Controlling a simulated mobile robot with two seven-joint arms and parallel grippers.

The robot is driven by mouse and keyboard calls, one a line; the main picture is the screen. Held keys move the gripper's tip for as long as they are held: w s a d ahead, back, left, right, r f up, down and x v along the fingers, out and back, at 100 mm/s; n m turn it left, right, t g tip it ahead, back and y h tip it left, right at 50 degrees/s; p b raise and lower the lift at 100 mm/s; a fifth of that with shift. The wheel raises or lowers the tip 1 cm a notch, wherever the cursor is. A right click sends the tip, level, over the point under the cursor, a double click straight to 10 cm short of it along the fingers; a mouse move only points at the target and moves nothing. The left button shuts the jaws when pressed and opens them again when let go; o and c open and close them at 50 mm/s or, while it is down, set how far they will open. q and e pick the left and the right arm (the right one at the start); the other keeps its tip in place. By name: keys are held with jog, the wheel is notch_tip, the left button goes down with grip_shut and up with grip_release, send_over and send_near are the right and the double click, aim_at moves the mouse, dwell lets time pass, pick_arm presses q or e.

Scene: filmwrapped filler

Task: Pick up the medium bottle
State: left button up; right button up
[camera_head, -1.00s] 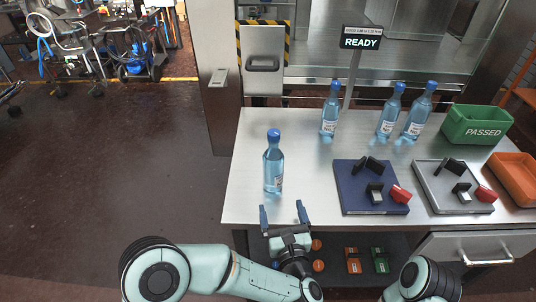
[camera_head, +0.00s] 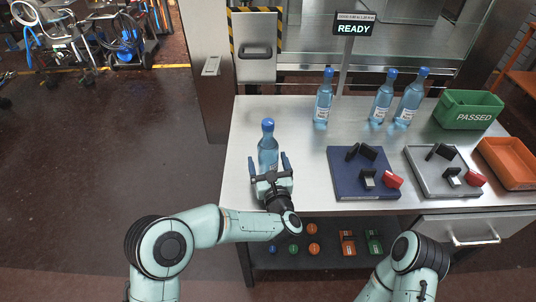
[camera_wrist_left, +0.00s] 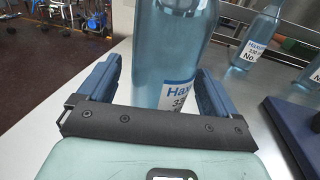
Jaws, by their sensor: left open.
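A blue-capped, clear blue bottle (camera_head: 268,146) stands upright alone near the left of the steel table; it fills the middle of the left wrist view (camera_wrist_left: 170,55), its label partly cut off. My left gripper (camera_head: 270,163) is open, with one finger on each side of this bottle's lower body, not closed on it. Similar bottles stand upright at the back: one by the sign post (camera_head: 323,102) and two to its right, a narrower one (camera_head: 381,102) and a wider one (camera_head: 408,104). I cannot tell for sure which is the medium one. My right gripper is out of view.
A blue tray (camera_head: 345,188) and a grey tray (camera_head: 425,187) with black and red parts lie right of the bottle. A green PASSED bin (camera_head: 468,112) and an orange bin (camera_head: 508,165) stand at the far right. The READY sign (camera_head: 353,24) rises behind.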

pick_arm(q)
jog(key=shift+w+a, duration=0.2)
jog(key=shift+w, duration=0.85)
jog(key=shift+r, duration=0.1)
jog(key=c, duration=1.2)
jog(key=shift+o, duration=0.2)
notch_tip(320, 180, up, 20)
jog(key=shift+p, duration=0.3)
